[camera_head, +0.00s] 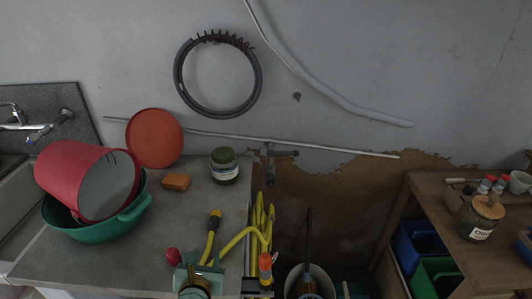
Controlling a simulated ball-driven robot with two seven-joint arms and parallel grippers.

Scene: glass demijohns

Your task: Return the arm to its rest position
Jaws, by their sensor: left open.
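What looks like my left gripper (257,287) shows as small dark parts at the bottom edge, just below the orange hose end and right of the counter's front corner. It is open, and I see nothing held in it. Most of the arm is out of the picture. My right gripper is not in view.
A grey counter (105,258) holds a red bucket (72,172) tilted in a green basin (100,230), an orange sponge (176,182) and a jar (224,166). A yellow hose (240,238) crosses its right edge. A wooden bench (430,190) with a labelled jar (481,218) stands right.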

